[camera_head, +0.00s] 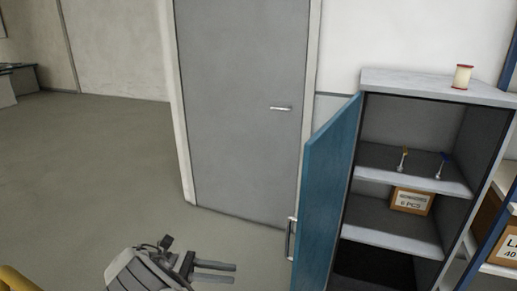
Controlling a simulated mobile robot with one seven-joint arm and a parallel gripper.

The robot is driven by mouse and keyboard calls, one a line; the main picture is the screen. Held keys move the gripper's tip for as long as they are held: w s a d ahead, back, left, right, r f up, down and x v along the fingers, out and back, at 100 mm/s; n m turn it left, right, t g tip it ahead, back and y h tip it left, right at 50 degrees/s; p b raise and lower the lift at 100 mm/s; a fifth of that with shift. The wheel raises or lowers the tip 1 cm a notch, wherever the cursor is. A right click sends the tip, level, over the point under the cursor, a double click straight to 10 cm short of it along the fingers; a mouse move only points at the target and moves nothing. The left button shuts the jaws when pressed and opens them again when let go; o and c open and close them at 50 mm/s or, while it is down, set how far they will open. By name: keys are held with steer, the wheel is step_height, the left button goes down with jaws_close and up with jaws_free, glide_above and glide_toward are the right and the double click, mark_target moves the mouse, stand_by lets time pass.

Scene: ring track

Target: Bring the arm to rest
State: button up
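My gripper (228,272) is at the bottom of the head view, low over the grey floor. Its two fingers point to the right and look a little apart, with nothing between them. Part of my arm shows to the left of it. The fingertips are left of the open blue cabinet door (328,190) and its handle (290,239), with a gap between.
The grey cabinet (430,82) stands open at the right, with small tools and a cardboard box (411,200) on its shelves and a spool (462,77) on top. A closed grey door (240,100) is behind. The floor (90,160) at left is clear.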

steer(key=s+d+r+m+g+y, duration=0.1)
steer(key=d+r+m+g+y, duration=0.1)
steer(key=d+r+m+y, duration=0.8)
steer(key=s+d+r+m+t+y, duration=0.3)
steer(key=s+d+r+t+y, duration=0.1)
steer(key=s, duration=0.4)
steer(key=s+d+r+m+t+y, duration=0.3)
steer(key=s+d+r+m+t, duration=0.1)
steer(key=s+d+r+t, duration=0.1)
steer(key=s+d+r, duration=0.1)
steer(key=s+d, duration=0.1)
steer(key=d, duration=0.1)
steer(key=shift+s+d+r+y, duration=0.3)
steer(key=shift+s+d+y, duration=0.05)
steer(key=shift+y, duration=0.05)
steer(key=shift+d, duration=0.15)
